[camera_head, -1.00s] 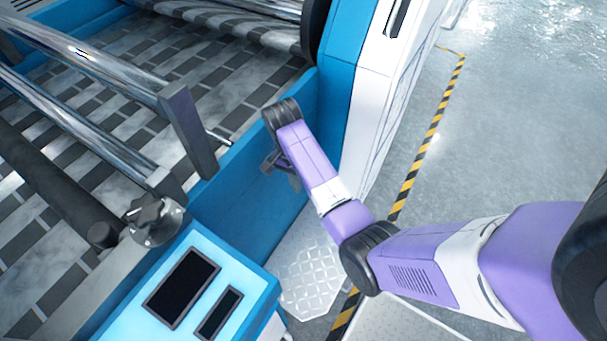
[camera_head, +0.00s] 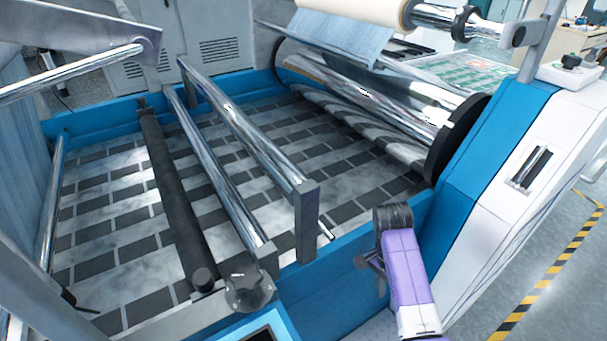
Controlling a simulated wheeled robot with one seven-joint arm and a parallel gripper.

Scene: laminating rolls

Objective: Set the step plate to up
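The step plate (camera_head: 376,329) shows only as a pale grey sliver at the bottom edge, beside the blue side panel (camera_head: 352,285) of the machine. Most of it is below the picture and behind my arm, so its up or down position cannot be told. My purple arm comes up from the bottom, right of centre. My gripper (camera_head: 369,262) is a small dark shape on the arm's left, close to the blue panel. Its fingers are partly hidden by the arm, and whether they are open or touch anything cannot be told.
The machine's chrome rollers (camera_head: 255,150) and dark roller (camera_head: 170,200) fill the left and middle. A white and blue cabinet (camera_head: 500,190) rises right of my arm. Open floor with a yellow-black stripe (camera_head: 555,275) lies farther right.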

